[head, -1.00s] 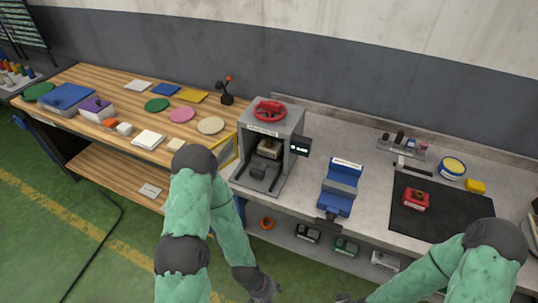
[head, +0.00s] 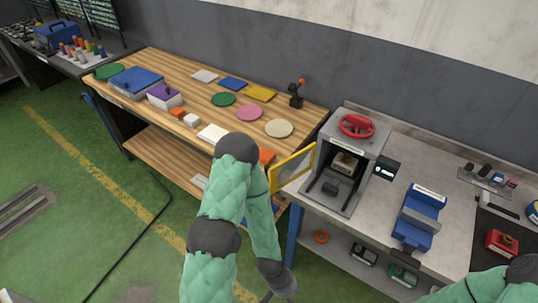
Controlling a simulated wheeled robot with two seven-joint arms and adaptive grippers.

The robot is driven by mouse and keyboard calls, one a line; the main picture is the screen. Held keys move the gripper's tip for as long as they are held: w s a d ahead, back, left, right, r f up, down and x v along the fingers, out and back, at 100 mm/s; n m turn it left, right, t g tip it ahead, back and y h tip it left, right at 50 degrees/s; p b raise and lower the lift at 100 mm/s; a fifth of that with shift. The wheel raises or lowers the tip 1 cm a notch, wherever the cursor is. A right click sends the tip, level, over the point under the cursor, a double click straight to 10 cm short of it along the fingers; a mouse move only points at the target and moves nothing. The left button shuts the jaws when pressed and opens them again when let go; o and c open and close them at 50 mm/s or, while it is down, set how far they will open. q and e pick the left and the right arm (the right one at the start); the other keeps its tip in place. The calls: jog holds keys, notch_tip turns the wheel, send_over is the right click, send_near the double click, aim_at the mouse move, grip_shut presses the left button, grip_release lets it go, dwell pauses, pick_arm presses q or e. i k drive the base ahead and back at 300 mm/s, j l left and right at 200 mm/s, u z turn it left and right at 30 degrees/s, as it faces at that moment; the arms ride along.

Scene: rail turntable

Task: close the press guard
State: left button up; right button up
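The press (head: 345,190) is a grey box with a red handwheel (head: 356,126) on top, standing at the left end of the grey bench. Its guard (head: 293,169) is a yellow-framed panel that stands swung open to the left of the press front. A pale block (head: 345,162) sits inside the open press. My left gripper (head: 278,292) hangs low at the bottom edge, below and apart from the guard, partly cut off; its fingers do not show clearly. My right arm shows at the bottom right, but its gripper is out of view.
A wooden table (head: 190,72) with coloured discs, plates and boxes adjoins on the left. A blue vise-like fixture (head: 418,217) stands right of the press. A small dark display (head: 387,168) is on the press's right side. Green floor is open at lower left.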

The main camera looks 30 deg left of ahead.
aim_at(273, 170)
jog(key=j+z, duration=0.2)
jog(key=j, duration=2.6)
jog(key=j+z, duration=0.15)
jog(key=z, duration=0.35)
jog(key=j+z, duration=0.15)
jog(key=z, duration=0.3)
